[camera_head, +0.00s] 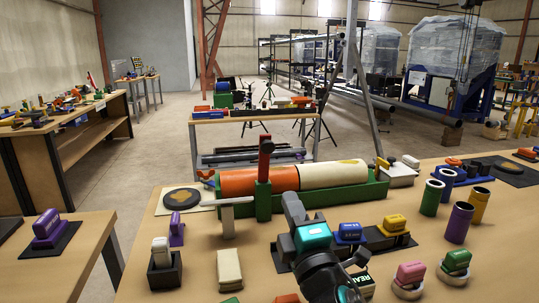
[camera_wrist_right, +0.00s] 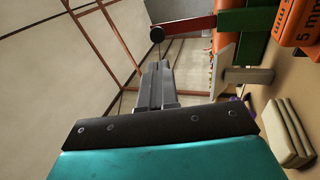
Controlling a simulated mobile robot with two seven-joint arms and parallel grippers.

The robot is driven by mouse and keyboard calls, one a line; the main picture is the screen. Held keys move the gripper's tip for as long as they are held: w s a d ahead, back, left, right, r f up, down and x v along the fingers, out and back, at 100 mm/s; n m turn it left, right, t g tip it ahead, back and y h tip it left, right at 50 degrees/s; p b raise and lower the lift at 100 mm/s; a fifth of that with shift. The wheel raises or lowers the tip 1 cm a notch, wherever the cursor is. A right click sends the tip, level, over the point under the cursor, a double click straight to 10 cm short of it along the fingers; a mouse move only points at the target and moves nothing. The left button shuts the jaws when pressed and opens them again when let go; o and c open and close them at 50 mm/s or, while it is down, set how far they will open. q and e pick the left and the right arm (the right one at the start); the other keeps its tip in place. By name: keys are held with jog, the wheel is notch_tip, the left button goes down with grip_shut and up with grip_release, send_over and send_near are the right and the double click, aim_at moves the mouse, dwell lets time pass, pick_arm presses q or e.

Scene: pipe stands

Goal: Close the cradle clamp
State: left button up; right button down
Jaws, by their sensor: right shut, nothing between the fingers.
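The green cradle (camera_head: 345,196) lies across the table and holds an orange pipe (camera_head: 238,183) and a cream pipe (camera_head: 325,174) end to end. Its clamp has a green post (camera_head: 263,203) at the front and a red lever (camera_head: 265,160) that stands upright with a dark knob on top. In the right wrist view the red lever (camera_wrist_right: 188,27) appears sideways, its black knob (camera_wrist_right: 157,34) beyond my fingertips. My right gripper (camera_head: 291,199) is shut and empty, in front of the cradle and right of the post, apparently apart from the lever. My left gripper is out of view.
A pale T-shaped stand (camera_head: 227,218) is left of the post. Blue (camera_head: 349,232) and yellow (camera_head: 394,224) blocks sit on a dark plate beside my right arm. Green (camera_head: 431,198) and purple (camera_head: 457,222) cylinders stand at the right. A beige block (camera_head: 229,268) lies front left.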

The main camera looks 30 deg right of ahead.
aim_at(270, 151)
jog(key=p+x, duration=0.1)
jog(key=x, duration=1.1)
jog(key=shift+w+d+r+p, duration=0.15)
jog(key=shift+p, duration=0.25)
jog(key=shift+w+d+r, duration=0.1)
jog(key=shift+w, duration=0.35)
jog(key=shift+w, duration=0.15)
